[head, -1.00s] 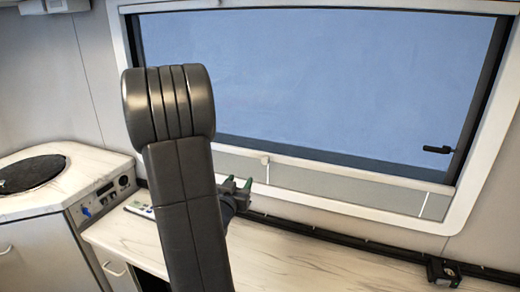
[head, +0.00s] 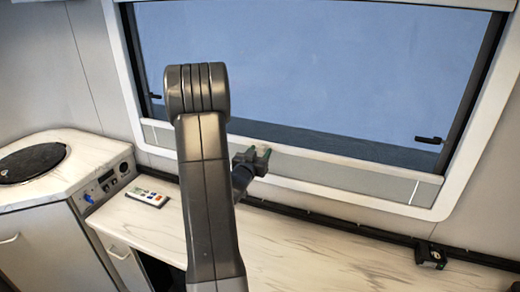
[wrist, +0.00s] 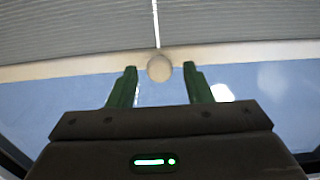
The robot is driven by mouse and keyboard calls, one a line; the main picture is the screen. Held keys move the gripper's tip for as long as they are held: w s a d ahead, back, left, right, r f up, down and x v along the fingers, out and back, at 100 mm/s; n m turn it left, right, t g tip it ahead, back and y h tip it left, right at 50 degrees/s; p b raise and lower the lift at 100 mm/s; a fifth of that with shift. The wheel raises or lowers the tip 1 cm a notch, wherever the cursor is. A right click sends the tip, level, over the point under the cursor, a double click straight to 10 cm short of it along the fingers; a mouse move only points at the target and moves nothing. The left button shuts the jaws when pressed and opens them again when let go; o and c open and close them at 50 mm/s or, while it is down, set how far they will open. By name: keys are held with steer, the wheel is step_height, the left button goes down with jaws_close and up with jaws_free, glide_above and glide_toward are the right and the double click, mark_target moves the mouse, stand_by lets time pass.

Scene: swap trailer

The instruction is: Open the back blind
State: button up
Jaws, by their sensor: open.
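The back blind (head: 380,190) is a narrow grey pleated strip folded low along the bottom of the window (head: 320,70). Its pale rail (head: 345,172) runs along the strip's top edge, and most of the glass is uncovered. In the wrist view the pleats (wrist: 70,35), the rail (wrist: 235,52) and a round whitish knob (wrist: 159,68) show. My gripper (wrist: 160,75) is open, with a green finger on each side of the knob and gaps on both sides. In the head view my gripper (head: 262,155) is at the rail and hides most of the knob.
A marbled counter (head: 330,240) lies below the window, with a remote (head: 147,198) on it. A black rail with a small clamp (head: 430,254) runs along its back. A cabinet with a round dark lid (head: 32,163) stands at left. Window latches (head: 428,140) sit on the frame.

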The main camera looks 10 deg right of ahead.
steer(key=shift+w+d, duration=0.2)
steer(key=shift+w, duration=0.15)
steer(key=shift+c, duration=0.5)
jaws_close()
step_height(320, 180, down, 10)
steer(key=b, duration=1)
steer(key=shift+o, duration=0.5)
jaws_free()
